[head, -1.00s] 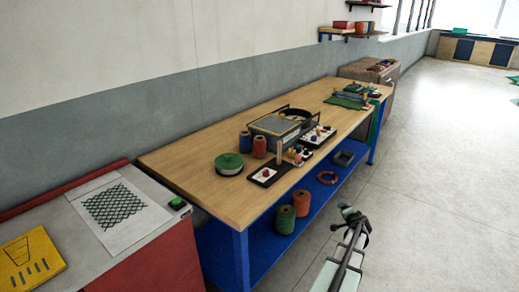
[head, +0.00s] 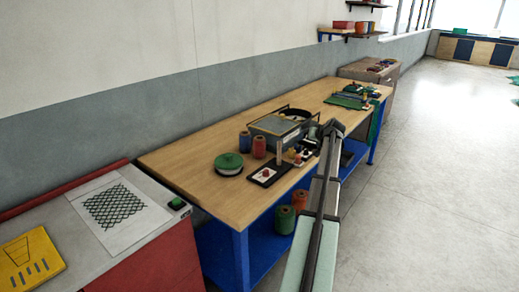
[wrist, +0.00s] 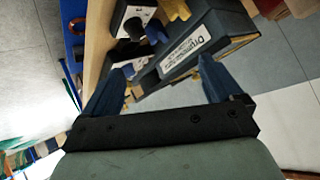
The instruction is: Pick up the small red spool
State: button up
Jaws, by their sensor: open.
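A red spool (head: 259,147) stands upright on the wooden workbench (head: 200,165), right beside a blue spool (head: 245,142). It is the red spool I take as the task's. I cannot make it out in the wrist view. My gripper (head: 320,131) is at the bench's front edge, right of the spool and apart from it, near the grey box. In the wrist view my gripper (wrist: 163,66) has its two blue fingers spread wide, with nothing held between them. A labelled dark box (wrist: 205,45) lies just beyond the fingertips.
A green spool (head: 229,162) and a black tray with a white card (head: 268,175) are left of the gripper. The grey box (head: 272,130) stands behind the small pieces. Larger spools (head: 285,219) sit on the blue lower shelf. The bench's left end is clear.

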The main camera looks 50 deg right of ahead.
jog(key=w+a+r+n+y, duration=0.1)
jog(key=w+a+r+n, duration=0.25)
jog(key=w+r, duration=0.6)
jog(key=n+g+y, duration=0.2)
jog(key=n+g, duration=0.1)
jog(key=n, duration=0.1)
send_near(259, 145)
jog(key=w+d, duration=0.1)
jog(key=d, duration=0.1)
jog(key=shift+m, duration=0.35)
jog(key=x, duration=1.2)
jog(key=shift+w+d+f, duration=0.1)
jog(key=shift+w+d, duration=0.1)
jog(key=c, duration=1.1)
